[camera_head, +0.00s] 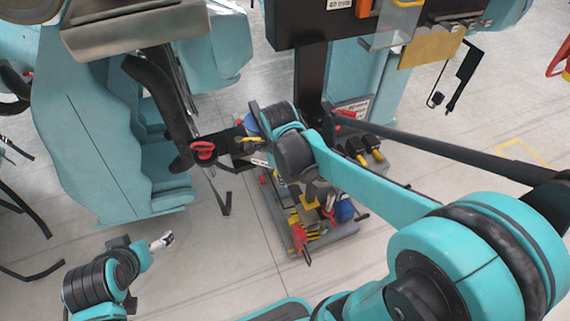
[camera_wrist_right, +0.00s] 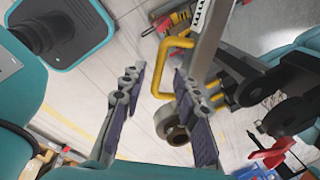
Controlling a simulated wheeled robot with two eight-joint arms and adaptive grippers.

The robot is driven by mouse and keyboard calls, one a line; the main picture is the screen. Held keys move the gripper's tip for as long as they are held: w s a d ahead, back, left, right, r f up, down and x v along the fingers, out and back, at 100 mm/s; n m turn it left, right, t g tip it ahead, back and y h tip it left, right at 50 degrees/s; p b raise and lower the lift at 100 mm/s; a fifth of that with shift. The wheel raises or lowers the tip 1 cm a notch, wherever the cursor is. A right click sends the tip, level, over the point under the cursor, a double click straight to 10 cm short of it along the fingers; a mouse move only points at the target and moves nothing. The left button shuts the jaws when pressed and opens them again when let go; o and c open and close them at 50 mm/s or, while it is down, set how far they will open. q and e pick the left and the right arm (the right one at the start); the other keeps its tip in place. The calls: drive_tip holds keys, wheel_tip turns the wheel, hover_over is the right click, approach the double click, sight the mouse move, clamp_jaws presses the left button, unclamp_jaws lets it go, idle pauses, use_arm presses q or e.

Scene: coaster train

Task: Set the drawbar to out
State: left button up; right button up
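In the right wrist view, my right gripper (camera_wrist_right: 158,115) is open, its two dark-padded fingers apart. A yellow bent handle (camera_wrist_right: 168,68) and a grey metal ring or eye (camera_wrist_right: 172,124) show between and beyond the fingers. A grey bar (camera_wrist_right: 210,35) runs up from there; I cannot tell surely which of these parts is the drawbar, or whether a finger touches them. In the head view, the yellow piece (camera_head: 243,139) shows small beside a black coupling part (camera_head: 226,147), and my right arm hides much of this area. My left gripper (camera_head: 164,240) hangs empty at the lower left, its opening unclear.
A red knob (camera_head: 203,151) sits at the edge of the teal seat car (camera_head: 95,150). A tray of tools (camera_head: 318,240) lies on the floor below my right arm. A dark panel stands above. Floor near my left gripper is clear.

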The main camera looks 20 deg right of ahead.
wheel_tip(320, 180, up, 11)
drive_tip(key=s+a, duration=0.1)
drive_tip(key=shift+s+a, duration=0.15)
drive_tip(key=shift+s, duration=0.15)
drive_tip(key=shift+f, duration=0.1)
drive_tip(key=s+f+n+t+b, duration=0.2)
drive_tip(key=f+n, duration=0.4)
drive_tip(key=n, duration=0.7)
drive_tip(key=s+a+f+n+t+y+b, duration=0.1)
drive_tip(key=s+f+n+t+b, duration=0.2)
drive_tip(key=n, duration=1)
wheel_tip(320, 180, down, 3)
drive_tip(key=shift+s+a+f+n+t+b, duration=0.1)
drive_tip(key=shift+s+a+n+t+b, duration=0.25)
drive_tip(key=shift+s, duration=0.5)
